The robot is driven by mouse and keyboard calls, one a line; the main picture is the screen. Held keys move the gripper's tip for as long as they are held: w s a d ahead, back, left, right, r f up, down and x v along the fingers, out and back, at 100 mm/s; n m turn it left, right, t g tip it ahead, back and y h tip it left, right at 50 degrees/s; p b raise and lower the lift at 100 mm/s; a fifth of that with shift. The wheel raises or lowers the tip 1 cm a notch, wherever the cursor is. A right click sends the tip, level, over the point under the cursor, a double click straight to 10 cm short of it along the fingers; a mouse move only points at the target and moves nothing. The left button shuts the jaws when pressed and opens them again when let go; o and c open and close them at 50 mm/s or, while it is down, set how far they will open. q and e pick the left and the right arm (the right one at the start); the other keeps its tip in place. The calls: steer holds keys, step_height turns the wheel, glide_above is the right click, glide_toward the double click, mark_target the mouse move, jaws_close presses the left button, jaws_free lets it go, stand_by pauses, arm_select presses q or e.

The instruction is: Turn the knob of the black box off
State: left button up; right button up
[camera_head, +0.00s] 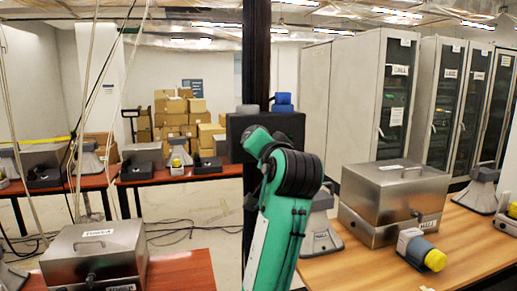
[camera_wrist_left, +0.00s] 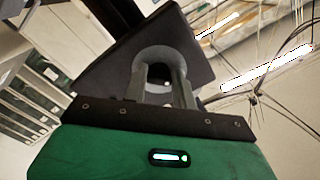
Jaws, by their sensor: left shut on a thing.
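The black box (camera_head: 237,130) is fixed to a dark upright post in the middle of the head view. My green and black arm stands in front of it and covers much of its front, knob included. In the left wrist view the dark face of the box (camera_wrist_left: 120,72) fills the upper middle, tilted in the picture. A round grey knob (camera_wrist_left: 159,53) sticks out from it. My left gripper (camera_wrist_left: 160,82) has its two fingers shut on the sides of the knob. My right gripper is out of view.
The dark post (camera_head: 256,50) runs from floor to ceiling. A blue item (camera_head: 283,103) sits on top of the box. Wooden tables with metal cases (camera_head: 393,195) (camera_head: 97,250) stand at right and left. Tall cabinets (camera_head: 370,95) line the right; cartons (camera_head: 180,115) are stacked behind.

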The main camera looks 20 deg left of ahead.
arm_select(q)
steer(key=shift+f, duration=0.2)
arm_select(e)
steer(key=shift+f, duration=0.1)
arm_select(q)
steer(key=o, duration=1)
steer(key=shift+r, duration=0.1)
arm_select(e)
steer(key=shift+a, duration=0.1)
